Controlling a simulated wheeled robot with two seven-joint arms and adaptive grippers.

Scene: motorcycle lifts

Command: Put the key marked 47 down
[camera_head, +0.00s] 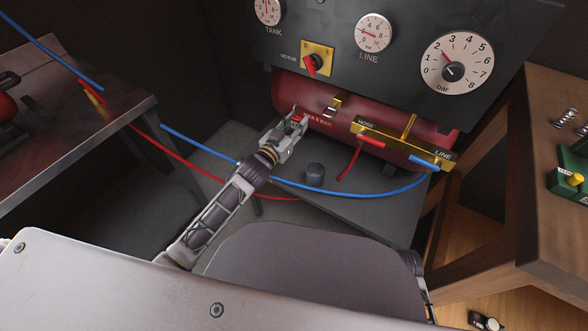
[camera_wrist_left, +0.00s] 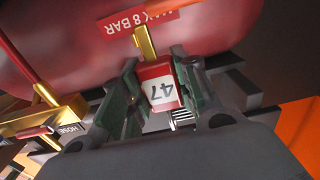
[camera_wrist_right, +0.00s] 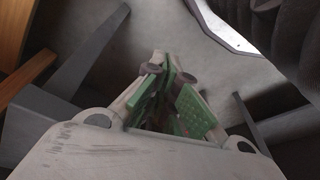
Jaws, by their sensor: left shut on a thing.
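The key marked 47 (camera_wrist_left: 160,88) has a red block with a white label and is held between the green pads of my left gripper (camera_wrist_left: 158,95). The label reads upside down in the left wrist view. A brass piece (camera_wrist_left: 145,45) shows right beside the key's far end; I cannot tell whether they touch. In the head view, my left gripper (camera_head: 297,122) is in front of the red tank (camera_head: 385,120), at the left of its lettering. My right gripper (camera_wrist_right: 165,75) shows in the right wrist view with its fingertips together and nothing visible between them.
A dark cup (camera_head: 315,172) stands on the grey bench (camera_head: 345,205) below the tank. Blue (camera_head: 350,193) and red hoses (camera_head: 190,163) cross in front. A gauge panel (camera_head: 410,25) is above. Brass hose fittings (camera_head: 395,145) are on the right. A wooden cabinet (camera_head: 540,220) stands far right.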

